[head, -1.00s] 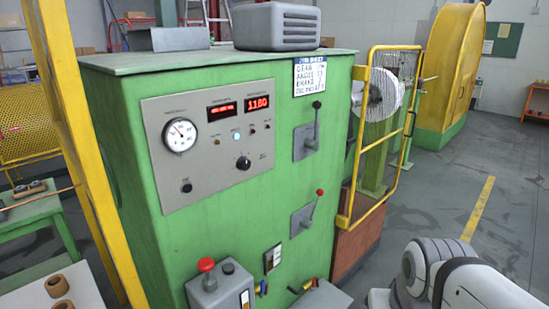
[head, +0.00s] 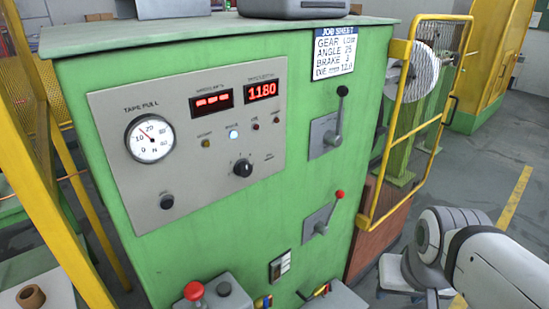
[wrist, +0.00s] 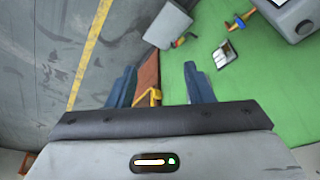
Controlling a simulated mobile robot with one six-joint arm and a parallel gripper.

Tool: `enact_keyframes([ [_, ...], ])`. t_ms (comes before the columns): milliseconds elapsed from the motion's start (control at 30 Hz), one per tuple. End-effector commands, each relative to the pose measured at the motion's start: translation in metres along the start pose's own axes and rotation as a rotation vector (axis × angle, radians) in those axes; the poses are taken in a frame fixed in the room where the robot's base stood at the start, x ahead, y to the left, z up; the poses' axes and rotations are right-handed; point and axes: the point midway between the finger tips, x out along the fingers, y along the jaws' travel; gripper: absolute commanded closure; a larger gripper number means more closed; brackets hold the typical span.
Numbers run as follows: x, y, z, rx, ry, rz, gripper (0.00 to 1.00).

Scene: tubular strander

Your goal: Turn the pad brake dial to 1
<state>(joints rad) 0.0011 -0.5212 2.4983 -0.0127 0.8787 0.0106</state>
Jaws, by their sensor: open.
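The green cabinet (head: 240,245) carries a grey control panel (head: 200,180). A black dial knob (head: 243,168) with a white mark sits low on the panel; its scale is too small to read, and I cannot tell if it is the pad brake dial. A round tape pull gauge (head: 150,139) is at the panel's left. My gripper shows only in the wrist view (wrist: 160,85). Its two blue fingers are apart with nothing between them. It is over the floor and the cabinet's lower front, away from the knob. My arm is at the lower right of the head view.
Two levers, black-knobbed (head: 342,91) and red-knobbed (head: 339,194), stick out right of the panel. A job sheet (head: 334,53) hangs above. A yellow guard (head: 412,120) stands at the right. A grey box with a red button (head: 194,291) juts out below.

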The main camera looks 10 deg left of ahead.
Motion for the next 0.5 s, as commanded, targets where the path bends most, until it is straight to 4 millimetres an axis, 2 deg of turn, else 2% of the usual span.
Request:
enact_keyframes([
  [67,0.008,-0.002,-0.013,-0.015,0.057,0.015,0.46],
  [133,0.016,-0.003,-0.034,-0.022,0.148,0.033,0.45],
  [267,0.026,-0.016,-0.090,-0.048,0.400,0.037,0.45],
  [300,0.027,-0.025,-0.109,-0.063,0.488,0.019,0.45],
  [367,0.024,-0.043,-0.134,-0.090,0.615,-0.025,0.45],
  [467,0.015,-0.084,-0.166,-0.146,0.810,-0.145,0.45],
  [500,0.011,-0.104,-0.174,-0.176,0.874,-0.214,0.45],
])
